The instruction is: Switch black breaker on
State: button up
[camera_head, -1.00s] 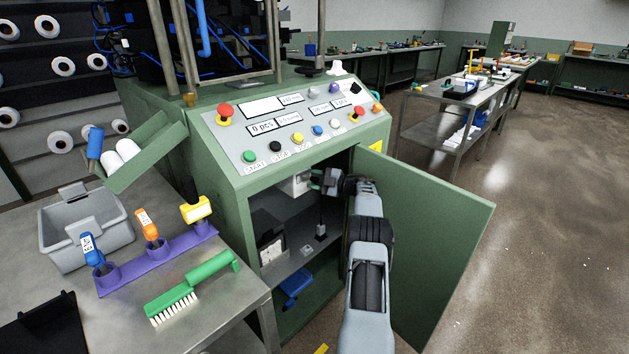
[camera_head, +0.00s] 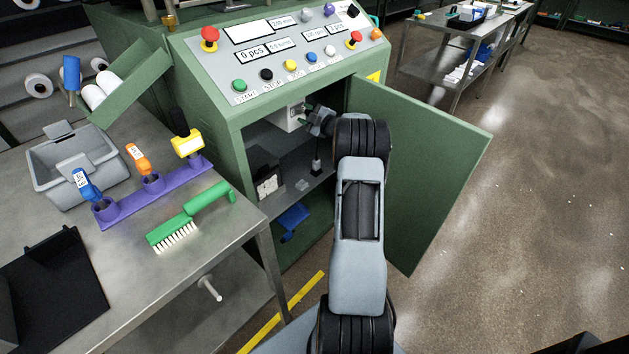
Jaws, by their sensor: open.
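The open green cabinet (camera_head: 236,176) of the knitting machine stands in the middle. Inside it, a small white box (camera_head: 291,117) is fixed high up; it looks like the breaker housing, and a black switch on it cannot be made out clearly. My gripper (camera_head: 305,112) reaches into the cabinet beside the white box, at its right side. It is small in view and partly hidden by my own arm, with its jaws apart. Whether it touches the box cannot be told.
The cabinet door (camera_head: 425,175) stands open at the right of my arm. A control panel (camera_head: 280,50) with coloured buttons is above. A steel table (camera_head: 140,290) at the left holds a green brush (camera_head: 190,216), a grey bin (camera_head: 45,180) and a purple rack (camera_head: 125,207).

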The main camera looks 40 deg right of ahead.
jog(key=m+h+b, duration=0.1)
jog(key=h, duration=0.1)
jog(key=a+m+h, duration=0.1)
jog(key=m+h, duration=0.1)
jog(key=h, duration=0.1)
jog(key=a+m+h+b, duration=0.1)
jog(key=m+h, duration=0.1)
jog(key=shift+f+h+b, duration=0.15)
jog(key=shift+h+b, duration=0.2)
jog(key=shift+h, duration=0.05)
jog(key=p+v, duration=0.1)
jog(key=v, duration=1.3)
jog(key=s+f+m+g+p, duration=0.2)
jog(key=s+f+m+g, duration=0.45)
jog(key=g, duration=0.25)
jog(key=s+a+r+m+g+y+p, duration=0.1)
jog(key=s+a+r+m+g+p, duration=0.1)
jog(key=a, duration=0.4)
jog(key=s+a+r+m+g+y+p, duration=0.1)
jog(key=s+a+r+g+p, duration=0.2)
jog(key=s+a+r+p, duration=0.2)
jog(key=shift+s+a+r+m+g, duration=0.35)
jog(key=shift+a+r, duration=0.1)
jog(key=shift+r, duration=0.2)
